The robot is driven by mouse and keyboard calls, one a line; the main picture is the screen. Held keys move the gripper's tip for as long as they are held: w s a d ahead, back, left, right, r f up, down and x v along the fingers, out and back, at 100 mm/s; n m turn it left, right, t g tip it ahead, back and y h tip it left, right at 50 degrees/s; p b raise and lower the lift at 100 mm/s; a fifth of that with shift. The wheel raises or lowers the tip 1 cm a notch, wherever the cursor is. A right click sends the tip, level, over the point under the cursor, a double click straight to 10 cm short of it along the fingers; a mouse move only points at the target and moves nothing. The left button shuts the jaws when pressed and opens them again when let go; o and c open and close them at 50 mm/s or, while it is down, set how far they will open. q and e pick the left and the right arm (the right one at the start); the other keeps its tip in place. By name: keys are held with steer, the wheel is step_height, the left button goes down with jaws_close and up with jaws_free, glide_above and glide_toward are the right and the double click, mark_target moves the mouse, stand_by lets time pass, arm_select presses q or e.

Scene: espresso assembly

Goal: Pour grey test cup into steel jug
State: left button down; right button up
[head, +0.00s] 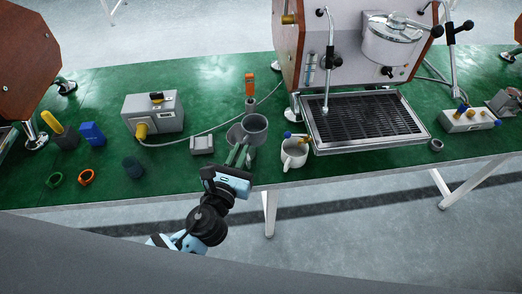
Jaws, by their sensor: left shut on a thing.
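My left gripper (238,156) comes in from the bottom and is shut on a grey cup (255,127) at the front edge of the green bench. The cup's open top faces up; its contents cannot be made out. A second grey round rim (234,134) shows just left of it, partly hidden by the fingers. A pale jug-like vessel with a handle (294,154) stands to the right of the held cup, apart from it, with a blue and a yellow-tipped item at its rim. I cannot tell for sure that it is the steel jug. My right gripper is not in view.
The espresso machine with its drip tray (362,120) stands behind and to the right. An orange-handled tool (250,88) is behind the cup. A grey box (153,113) and a small grey block (202,145) are to the left. Coloured rings lie at far left.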

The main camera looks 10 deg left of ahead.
mark_target(260, 143)
arm_select(q)
steer(key=w+d+f+m+h, duration=0.1)
steer(key=w+d+f, duration=0.1)
steer(key=w+d, duration=0.1)
steer(key=shift+d+h, duration=0.3)
steer(key=shift+d, duration=0.6)
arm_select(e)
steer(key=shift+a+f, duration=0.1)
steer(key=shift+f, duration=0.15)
arm_select(q)
steer(key=shift+f+b, duration=0.1)
steer(key=shift+b, duration=0.2)
